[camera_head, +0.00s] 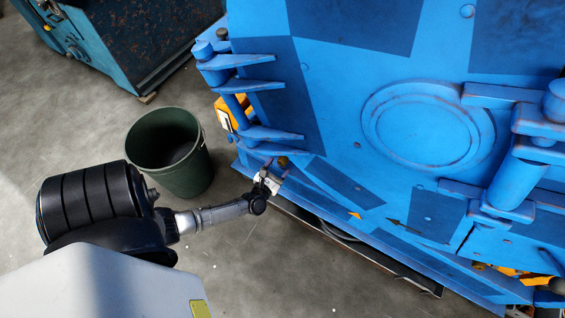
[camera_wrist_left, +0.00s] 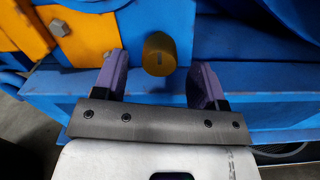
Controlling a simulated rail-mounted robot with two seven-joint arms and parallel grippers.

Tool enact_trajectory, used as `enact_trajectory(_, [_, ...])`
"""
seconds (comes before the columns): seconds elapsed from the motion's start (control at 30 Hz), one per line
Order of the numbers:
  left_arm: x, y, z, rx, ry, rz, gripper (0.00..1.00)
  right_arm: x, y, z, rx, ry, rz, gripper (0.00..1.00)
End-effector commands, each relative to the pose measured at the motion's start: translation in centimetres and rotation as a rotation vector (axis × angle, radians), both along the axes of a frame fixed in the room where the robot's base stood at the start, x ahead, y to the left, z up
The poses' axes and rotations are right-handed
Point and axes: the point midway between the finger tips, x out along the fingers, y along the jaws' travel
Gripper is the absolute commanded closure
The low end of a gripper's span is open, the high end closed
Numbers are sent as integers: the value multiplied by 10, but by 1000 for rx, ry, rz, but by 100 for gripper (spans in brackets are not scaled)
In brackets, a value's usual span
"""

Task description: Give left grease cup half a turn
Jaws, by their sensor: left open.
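The left grease cup (camera_wrist_left: 159,54) is a brass-coloured round cap with a small dark slot, on the blue machine's lower ledge in the left wrist view. In the head view a small yellowish spot beside the gripper looks like the same cup (camera_head: 283,161). My left gripper (camera_wrist_left: 159,80) is open, with one purple finger on each side of the cup and a gap to it on both sides. I cannot tell whether the fingertips reach level with the cup. In the head view my left gripper (camera_head: 272,172) is at the machine's lower left corner. My right gripper is not in view.
The large blue machine (camera_head: 350,110) with a round door plate and hinges fills the right. An orange bracket with a bolt (camera_wrist_left: 80,35) is left of the cup. A dark green bin (camera_head: 185,175) stands near my left arm. Bare concrete floor (camera_head: 240,260) lies below.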

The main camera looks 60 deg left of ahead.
Motion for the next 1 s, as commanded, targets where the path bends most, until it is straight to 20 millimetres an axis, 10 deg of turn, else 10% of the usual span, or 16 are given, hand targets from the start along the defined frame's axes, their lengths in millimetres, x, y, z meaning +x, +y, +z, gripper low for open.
enact_trajectory(0.7, [31, 18, 0, 0, 0, 0, 35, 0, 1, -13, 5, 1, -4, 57])
enact_trajectory(1.0, [30, 18, 0, 0, 0, 0, 62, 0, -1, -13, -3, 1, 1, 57])
